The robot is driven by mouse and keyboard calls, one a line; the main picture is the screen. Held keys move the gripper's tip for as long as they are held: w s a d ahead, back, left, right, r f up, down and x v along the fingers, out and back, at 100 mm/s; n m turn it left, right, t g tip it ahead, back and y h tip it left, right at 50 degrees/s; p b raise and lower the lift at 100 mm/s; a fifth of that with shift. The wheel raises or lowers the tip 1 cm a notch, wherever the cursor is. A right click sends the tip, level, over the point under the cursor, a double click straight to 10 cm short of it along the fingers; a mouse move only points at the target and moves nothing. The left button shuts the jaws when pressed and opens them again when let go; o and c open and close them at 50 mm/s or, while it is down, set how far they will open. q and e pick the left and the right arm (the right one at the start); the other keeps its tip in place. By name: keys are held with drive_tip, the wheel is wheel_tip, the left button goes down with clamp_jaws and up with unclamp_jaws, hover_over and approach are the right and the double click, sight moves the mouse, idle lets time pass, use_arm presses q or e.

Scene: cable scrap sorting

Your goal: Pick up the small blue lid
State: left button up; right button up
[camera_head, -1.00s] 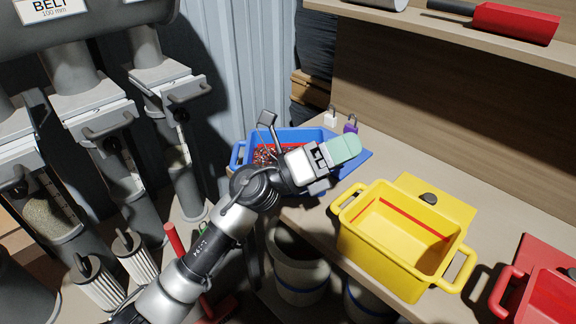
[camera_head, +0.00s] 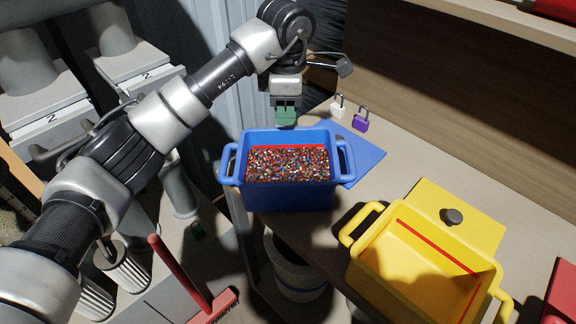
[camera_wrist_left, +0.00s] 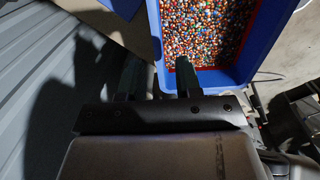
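The small blue lid (camera_head: 361,158) lies flat on the bench, partly behind the blue bin (camera_head: 290,196) and to its right. The bin hides part of the lid. A blue corner, which looks like the lid, shows at the top of the left wrist view (camera_wrist_left: 122,6). My left gripper (camera_head: 286,116) points down just beyond the bin's back rim, left of the lid. In the left wrist view its two green fingers (camera_wrist_left: 159,80) are apart with nothing between them. My right gripper is in neither view.
The blue bin holds many coloured granules. A white padlock (camera_head: 338,110) and a purple padlock (camera_head: 361,123) stand behind the lid. A yellow bin (camera_head: 420,268) with a yellow lid (camera_head: 475,215) sits to the right. A wooden back panel (camera_head: 460,110) rises behind.

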sight(288, 130)
use_arm(q)
wheel_tip(288, 130, down, 2)
drive_tip(key=shift+f, duration=0.55)
drive_tip(key=f, duration=0.4)
drive_tip(key=shift+w+d+f, duration=0.1)
drive_tip(key=shift+d+f, duration=0.05)
drive_tip(key=shift+d, duration=0.1)
drive_tip(key=shift+w+f, duration=0.1)
drive_tip(key=shift+f, duration=0.3)
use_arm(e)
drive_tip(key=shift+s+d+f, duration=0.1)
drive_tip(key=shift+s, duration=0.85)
use_arm(q)
clamp_jaws()
